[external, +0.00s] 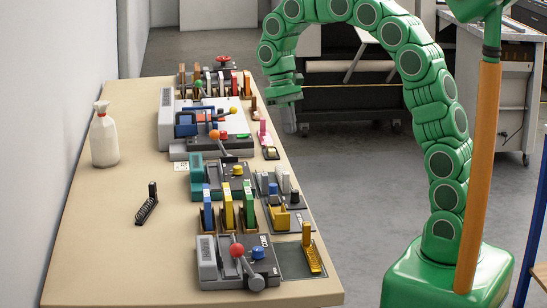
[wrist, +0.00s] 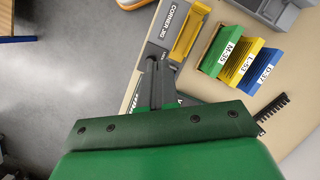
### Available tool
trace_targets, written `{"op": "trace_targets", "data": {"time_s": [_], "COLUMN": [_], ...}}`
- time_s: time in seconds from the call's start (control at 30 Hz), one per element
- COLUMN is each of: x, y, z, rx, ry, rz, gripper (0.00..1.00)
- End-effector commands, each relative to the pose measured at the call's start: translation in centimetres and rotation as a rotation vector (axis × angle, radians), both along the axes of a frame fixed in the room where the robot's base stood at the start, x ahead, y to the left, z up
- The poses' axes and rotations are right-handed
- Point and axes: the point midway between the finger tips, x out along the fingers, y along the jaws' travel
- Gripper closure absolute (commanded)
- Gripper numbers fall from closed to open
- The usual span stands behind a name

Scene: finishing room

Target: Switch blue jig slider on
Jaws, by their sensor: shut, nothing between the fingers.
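My gripper (external: 284,96) is in the air beyond the bench's right edge, near its back half, apart from the jigs. In the wrist view its two grey fingers (wrist: 156,72) are together and empty. Blue parts show on two grey jigs in the external view: a blue block (external: 184,126) on the back one and a blue knob (external: 258,253) on the front one, beside a red-ball lever (external: 237,250). I cannot tell which blue part is the slider or its position. The wrist view shows a dark plate marked CORNER JIG (wrist: 172,22) beyond the fingers.
Blue (external: 207,212), yellow (external: 228,207) and green (external: 248,207) upright pieces stand mid-bench. The bench (external: 105,240) is clear at front left.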

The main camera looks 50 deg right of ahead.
Motion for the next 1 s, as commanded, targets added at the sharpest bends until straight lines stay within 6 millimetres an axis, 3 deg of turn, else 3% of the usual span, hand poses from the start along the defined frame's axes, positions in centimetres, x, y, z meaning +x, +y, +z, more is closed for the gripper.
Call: {"op": "trace_targets", "data": {"time_s": [0.5,1.0], "x": [7.0,11.9], "y": [-1.0,-2.0], "z": [-3.9,-7.8], "rx": [-0.001,-0.006], "ry": [0.038,0.07], "rz": [-0.056,-0.104], "gripper": [1.0,1.0]}}
